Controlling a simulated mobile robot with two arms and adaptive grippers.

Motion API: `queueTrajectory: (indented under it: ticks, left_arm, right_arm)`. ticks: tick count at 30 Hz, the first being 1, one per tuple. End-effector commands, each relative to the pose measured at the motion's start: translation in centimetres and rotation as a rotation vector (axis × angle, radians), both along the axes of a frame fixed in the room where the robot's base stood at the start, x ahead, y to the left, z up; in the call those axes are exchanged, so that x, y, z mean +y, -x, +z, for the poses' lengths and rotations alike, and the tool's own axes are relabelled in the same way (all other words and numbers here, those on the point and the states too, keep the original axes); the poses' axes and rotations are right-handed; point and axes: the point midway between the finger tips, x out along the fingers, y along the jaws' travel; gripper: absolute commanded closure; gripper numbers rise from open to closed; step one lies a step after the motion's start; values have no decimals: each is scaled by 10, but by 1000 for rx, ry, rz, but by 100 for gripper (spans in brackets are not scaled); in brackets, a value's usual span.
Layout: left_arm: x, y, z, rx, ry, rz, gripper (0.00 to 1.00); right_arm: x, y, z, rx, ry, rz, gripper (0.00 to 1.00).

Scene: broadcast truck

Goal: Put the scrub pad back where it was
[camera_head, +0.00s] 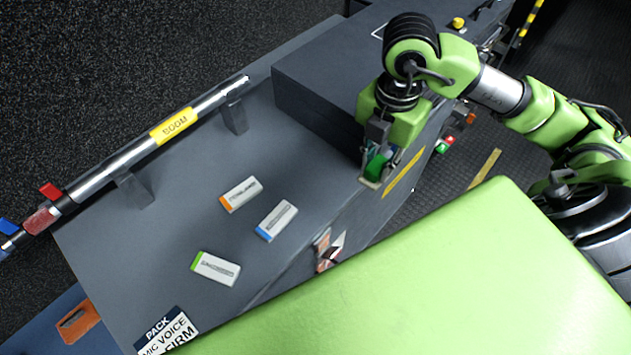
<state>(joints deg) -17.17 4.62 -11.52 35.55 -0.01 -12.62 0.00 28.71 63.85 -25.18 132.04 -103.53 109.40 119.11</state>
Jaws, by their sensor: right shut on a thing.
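My right gripper (375,176) points down at the right edge of the grey counter, beside the raised dark block. It is shut on a small dark-green piece (377,164), which looks like the scrub pad. The fingers hide most of it. I cannot tell whether it touches the counter or is held just above it. My left gripper is not in view.
Three small white packs with orange (241,194), blue (276,220) and green (215,268) ends lie on the grey counter (180,225). A boom pole (130,160) rests on two supports along the back edge. A raised dark block (320,85) stands beside my gripper.

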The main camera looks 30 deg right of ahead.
Motion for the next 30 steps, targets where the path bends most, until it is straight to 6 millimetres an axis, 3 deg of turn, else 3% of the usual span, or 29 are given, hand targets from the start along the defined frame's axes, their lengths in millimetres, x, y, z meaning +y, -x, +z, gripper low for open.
queueTrajectory:
  ticks: [5,11,17,22,30]
  left_arm:
    - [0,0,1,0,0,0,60]
    - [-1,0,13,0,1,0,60]
    - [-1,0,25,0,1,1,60]
    - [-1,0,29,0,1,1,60]
    - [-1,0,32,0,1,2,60]
  right_arm:
    - [1,-5,-3,0,-2,-61,100]
    - [21,-35,-16,3,-7,-61,100]
    - [45,-76,-37,2,-5,-61,100]
    - [57,-100,-71,4,-2,-61,100]
    - [66,-117,-95,1,0,-60,100]
